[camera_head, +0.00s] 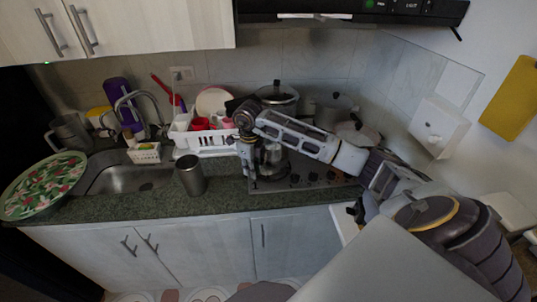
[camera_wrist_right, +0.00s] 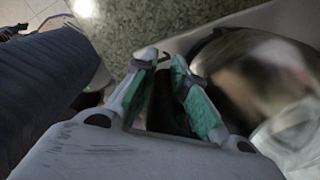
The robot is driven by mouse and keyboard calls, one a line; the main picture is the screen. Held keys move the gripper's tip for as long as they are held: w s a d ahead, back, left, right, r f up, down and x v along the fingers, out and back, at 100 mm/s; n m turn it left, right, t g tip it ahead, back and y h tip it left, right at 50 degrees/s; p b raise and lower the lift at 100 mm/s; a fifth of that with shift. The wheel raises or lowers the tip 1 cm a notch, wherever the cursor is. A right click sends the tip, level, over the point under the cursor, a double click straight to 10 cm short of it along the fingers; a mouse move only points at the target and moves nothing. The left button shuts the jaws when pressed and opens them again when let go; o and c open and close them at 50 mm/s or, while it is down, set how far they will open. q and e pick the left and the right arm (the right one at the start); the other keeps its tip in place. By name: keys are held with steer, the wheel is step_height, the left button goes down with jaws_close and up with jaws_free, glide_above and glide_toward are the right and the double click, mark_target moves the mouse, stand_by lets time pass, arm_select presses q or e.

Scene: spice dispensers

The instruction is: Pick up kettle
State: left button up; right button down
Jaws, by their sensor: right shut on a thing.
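The kettle (camera_head: 271,155) stands at the front left of the stove, partly hidden behind my right forearm. In the right wrist view its shiny rounded body (camera_wrist_right: 262,88) fills the right side, and a dark handle (camera_wrist_right: 165,103) lies between the fingers. My right gripper (camera_head: 250,172) points down at the kettle's left side. In the right wrist view its green-padded fingers (camera_wrist_right: 163,72) are shut on the handle. I cannot tell whether the kettle's base touches the stove. My left gripper is not in view.
Pots (camera_head: 277,97) stand at the back of the stove (camera_head: 300,182). A white dish rack (camera_head: 206,139) and a metal cup (camera_head: 190,176) are left of my gripper. The sink (camera_head: 125,180) and a floral tray (camera_head: 42,186) lie farther left. A hood (camera_head: 400,10) hangs above.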

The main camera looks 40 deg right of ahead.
steer(key=shift+w+r, duration=0.1)
steer(key=shift+r, duration=0.25)
stand_by(0.7)
steer(key=shift+r, duration=0.7)
steer(key=shift+r+b, duration=0.8)
steer(key=shift+r, duration=3.25)
